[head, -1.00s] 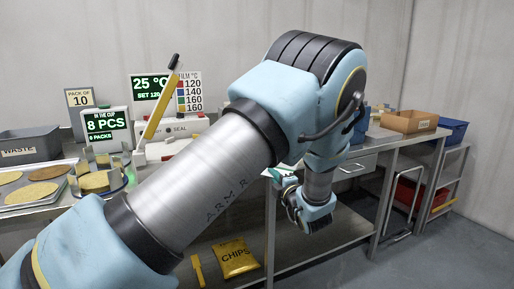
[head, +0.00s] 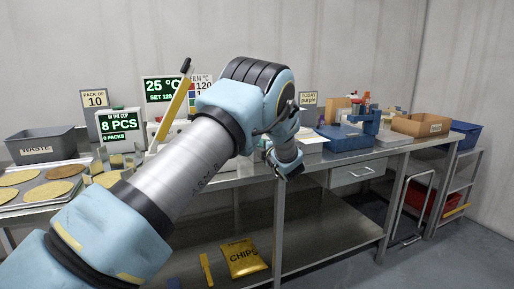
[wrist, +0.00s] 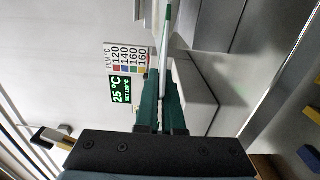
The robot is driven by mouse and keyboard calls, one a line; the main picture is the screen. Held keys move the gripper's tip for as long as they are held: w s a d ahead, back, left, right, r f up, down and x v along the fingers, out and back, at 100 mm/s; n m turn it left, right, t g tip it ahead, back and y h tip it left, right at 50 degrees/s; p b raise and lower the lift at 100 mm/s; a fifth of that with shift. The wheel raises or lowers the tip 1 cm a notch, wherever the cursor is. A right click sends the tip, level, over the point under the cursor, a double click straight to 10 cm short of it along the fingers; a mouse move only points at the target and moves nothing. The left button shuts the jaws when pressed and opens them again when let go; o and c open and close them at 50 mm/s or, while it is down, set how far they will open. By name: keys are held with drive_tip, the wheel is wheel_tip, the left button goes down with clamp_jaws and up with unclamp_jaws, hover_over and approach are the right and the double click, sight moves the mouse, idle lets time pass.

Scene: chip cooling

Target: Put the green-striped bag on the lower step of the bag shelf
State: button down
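In the wrist view my gripper (wrist: 160,88) has its dark green fingers together on a thin white and green sheet (wrist: 165,32), seen edge-on. It looks like the green-striped bag; its printed face is turned away. In the head view my gripper (head: 278,162) is at the front edge of the steel bench, right of the arm's forearm, and the bag is mostly hidden there. I cannot make out the bag shelf or its lower step for certain in either view.
The steel bench carries a grey waste bin (head: 40,144), a tray of chips (head: 22,190), a blue device (head: 345,136) and a cardboard box (head: 420,124). A yellow chips bag (head: 244,258) lies on the undershelf. A rack with blue (head: 465,134) and red bins stands right.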

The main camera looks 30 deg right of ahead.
drive_tip(key=shift+w+d+r, duration=0.1)
drive_tip(key=shift+w, duration=0.95)
drive_tip(key=shift+w+f+p, duration=0.2)
drive_tip(key=shift+f+p, duration=0.05)
drive_tip(key=shift+p, duration=0.15)
wheel_tip(320, 180, down, 3)
drive_tip(key=shift+r+p, duration=0.2)
drive_tip(key=shift+p, duration=0.4)
drive_tip(key=shift+s+f, duration=0.1)
drive_tip(key=shift+f, duration=0.1)
drive_tip(key=shift+f, duration=0.1)
drive_tip(key=shift+f+b, duration=0.15)
drive_tip(key=shift+b, duration=0.15)
drive_tip(key=c, duration=1)
unclamp_jaws()
drive_tip(key=shift+c, duration=0.2)
